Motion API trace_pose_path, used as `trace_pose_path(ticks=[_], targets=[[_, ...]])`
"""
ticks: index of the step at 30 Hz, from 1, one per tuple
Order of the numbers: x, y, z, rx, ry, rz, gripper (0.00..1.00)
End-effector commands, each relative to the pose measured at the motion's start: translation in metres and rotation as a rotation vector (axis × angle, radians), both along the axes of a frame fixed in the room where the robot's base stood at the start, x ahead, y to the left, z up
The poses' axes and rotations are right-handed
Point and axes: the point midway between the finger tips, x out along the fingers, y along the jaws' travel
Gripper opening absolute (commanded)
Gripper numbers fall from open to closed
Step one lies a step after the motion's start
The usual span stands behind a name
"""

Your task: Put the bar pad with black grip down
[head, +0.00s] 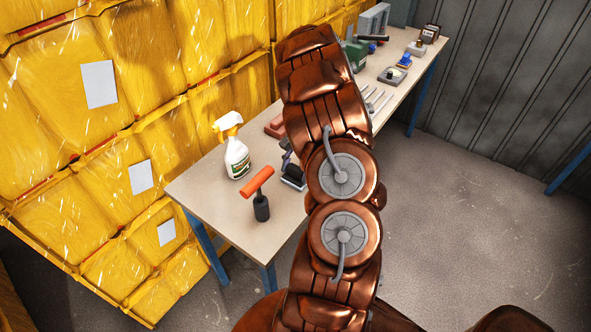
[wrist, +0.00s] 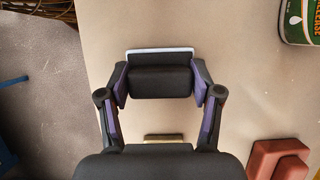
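The bar pad with black grip (wrist: 160,82) shows in the wrist view as a black block with a pale strip along its far edge. My gripper (wrist: 160,88) is shut on it, one finger against each end of the black grip. In the head view the pad (head: 293,182) shows as a small dark block with a pale edge, left of my arm, over the near part of the table (head: 220,210). My arm hides most of my gripper there. I cannot tell whether the pad touches the tabletop.
A spray bottle (head: 236,160) and an orange-headed mallet (head: 260,192) stand left of the pad. Brick-red blocks (wrist: 280,160) lie near my gripper. A small tan piece (wrist: 163,138) shows below the pad. Several tools fill the far table. Yellow wrapped stacks (head: 130,110) line the left.

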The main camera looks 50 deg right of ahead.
Motion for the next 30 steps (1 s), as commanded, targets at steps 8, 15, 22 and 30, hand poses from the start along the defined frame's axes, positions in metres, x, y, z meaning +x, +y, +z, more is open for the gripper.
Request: trace_pose_path(ticks=[8, 15, 22, 30], targets=[[0.0, 0.0, 0.0, 0.0, 0.0, 0.0, 0.87], [0.0, 0.0, 0.002, -0.001, 0.0, 0.0, 0.87], [0.002, -0.008, 0.02, -0.003, -0.005, 0.0, 0.87], [0.004, -0.027, 0.064, -0.003, -0.005, 0.001, 0.87]])
